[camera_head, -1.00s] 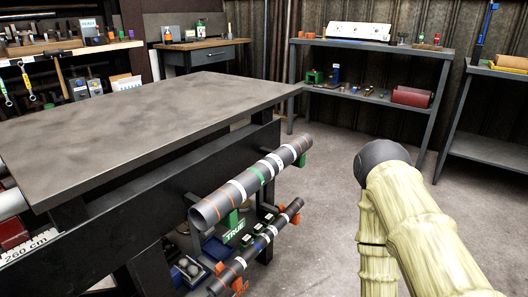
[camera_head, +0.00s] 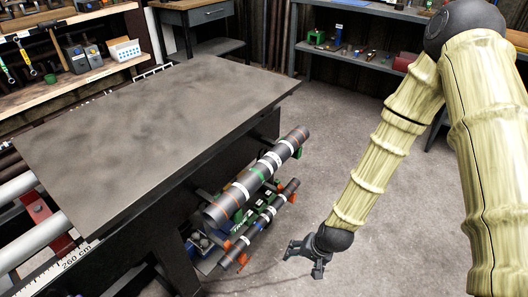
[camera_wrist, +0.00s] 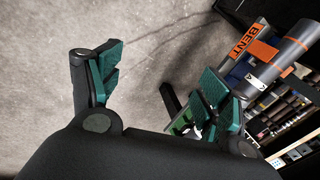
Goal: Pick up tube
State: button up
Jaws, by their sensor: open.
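My gripper (camera_head: 303,262) hangs over the floor to the right of the near end of the thinner tube, apart from both tubes.
The workbench (camera_head: 150,120) has a bare dark top at left. An orange label reading BENT (camera_wrist: 246,40) is beside the tube in the wrist view. Shelving (camera_head: 350,62) stands at the back. The floor right of the tubes is clear.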

aim_at(268, 165)
jog(key=w+a+r+m+t+y+p, duration=0.15)
jog(key=w+r+p, duration=0.3)
jog(key=r, duration=0.55)
jog(key=w+a+r+p, duration=0.3)
jog(key=w+r+p, duration=0.15)
jog(key=r, duration=0.65)
jog(key=w+a+r+m+y+p, duration=0.1)
jog(key=w+a+r+p, duration=0.3)
jog(key=r, duration=0.6)
jog(key=shift+w+a+f, duration=0.25)
jog(key=shift+w+f, duration=0.25)
jog(key=shift+f, duration=0.2)
jog(key=shift+w+a+f, duration=0.25)
jog(key=shift+w+f, duration=0.25)
jog(key=shift+f, duration=0.15)
jog(key=shift+w+a+f, duration=0.25)
jog(key=shift+w+f, duration=0.25)
jog(key=shift+f, duration=0.2)
jog(key=shift+x, duration=2.6)
jog(key=shift+d, duration=0.15)
grip_shut()
